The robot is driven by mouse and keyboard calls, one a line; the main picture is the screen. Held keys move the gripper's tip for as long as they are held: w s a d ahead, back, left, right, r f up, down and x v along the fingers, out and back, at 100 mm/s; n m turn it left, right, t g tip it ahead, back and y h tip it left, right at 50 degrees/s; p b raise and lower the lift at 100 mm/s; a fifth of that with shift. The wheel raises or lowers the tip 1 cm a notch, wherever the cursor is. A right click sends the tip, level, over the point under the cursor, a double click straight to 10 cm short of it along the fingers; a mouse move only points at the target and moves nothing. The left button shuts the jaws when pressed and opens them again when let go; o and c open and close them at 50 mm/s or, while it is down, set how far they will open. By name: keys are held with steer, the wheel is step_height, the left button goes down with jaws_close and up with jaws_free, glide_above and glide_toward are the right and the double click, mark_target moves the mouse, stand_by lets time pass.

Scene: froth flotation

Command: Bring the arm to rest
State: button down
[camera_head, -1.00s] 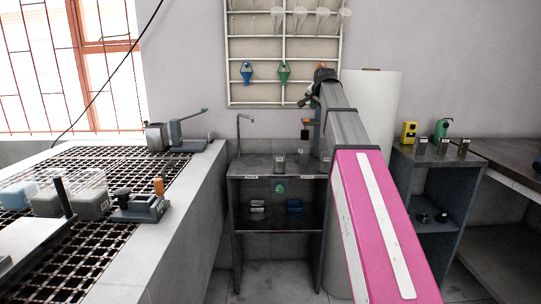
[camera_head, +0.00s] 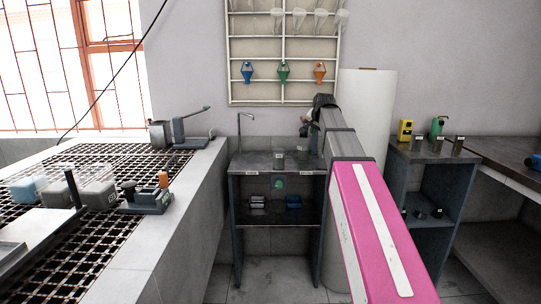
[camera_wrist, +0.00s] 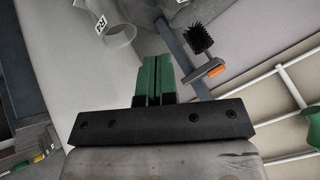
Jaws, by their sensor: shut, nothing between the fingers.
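My arm, pink and grey, reaches forward in the head view from the lower right toward the small sink stand. Its wrist end is near the stand's right back corner, in front of the wall, and its fingers are hidden there. In the wrist view my gripper (camera_wrist: 158,62) shows two green fingers close together on a black mount. The fingers are shut and empty.
A sink stand (camera_head: 252,163) with a tap stands ahead. A wall rack (camera_head: 284,50) holds funnels. A white cylinder (camera_head: 368,110) stands right of my wrist. The wrist view shows a black brush (camera_wrist: 198,38) and a labelled clear vessel (camera_wrist: 112,27) near the fingers.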

steer(key=s+f+n+g, duration=0.1)
steer(key=s+f, duration=0.2)
steer(key=f, duration=0.4)
steer(key=s+f+n+g, duration=0.1)
steer(key=s+f, duration=0.3)
steer(key=f, duration=0.4)
steer(key=s+f+n+g, duration=0.4)
steer(key=s+f+g, duration=0.1)
steer(key=s+f, duration=2.2)
step_height(320, 180, down, 2)
steer(key=shift+s+a+n+g+h, duration=0.2)
steer(key=shift+s+n+g+h, duration=0.05)
steer(key=shift+n+g+h, duration=0.15)
